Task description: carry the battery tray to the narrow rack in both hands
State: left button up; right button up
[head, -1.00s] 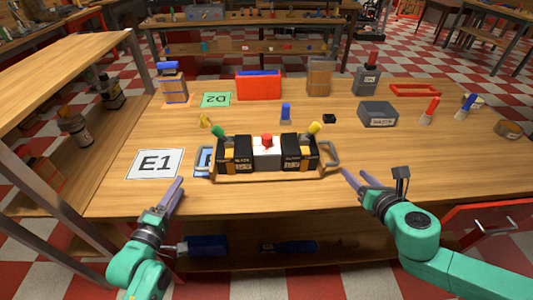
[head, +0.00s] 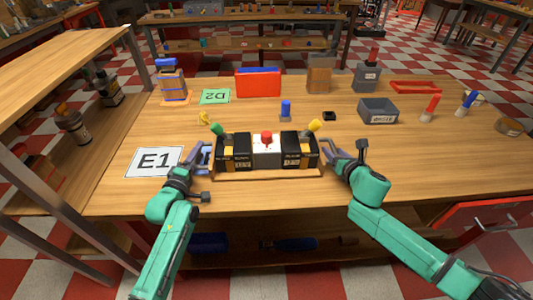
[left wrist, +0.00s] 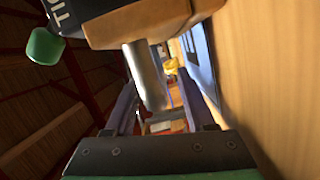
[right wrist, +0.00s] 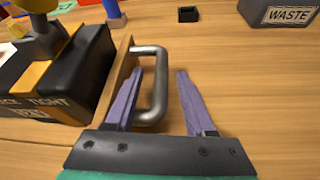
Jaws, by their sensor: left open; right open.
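The battery tray (head: 268,174) stands level on the table, a wooden tray with black and orange batteries (head: 236,150) at both ends and a white box with a red knob (head: 266,146) between. It has a metal handle at each end. My left gripper (head: 196,160) is open at the left handle, which shows between its fingers in the left wrist view (left wrist: 145,78). My right gripper (head: 342,160) is open at the right handle; the bar (right wrist: 160,88) lies between its fingers. I cannot tell which furniture is the narrow rack.
An E1 card (head: 154,162) lies left of the tray. A grey waste bin (head: 378,112) and a small black box (head: 329,116) stand behind it to the right. A blue-topped piece (head: 286,110) is behind it. A wooden shelf (head: 60,62) stands at left.

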pick_arm(q)
jog(key=shift+w, duration=0.2)
pick_arm(e)
jog(key=shift+w+f, duration=0.1)
jog(key=shift+w, duration=0.1)
pick_arm(q)
grip_shut()
pick_arm(e)
grip_shut()
jog(key=shift+s+f, duration=0.1)
dwell(0.7)
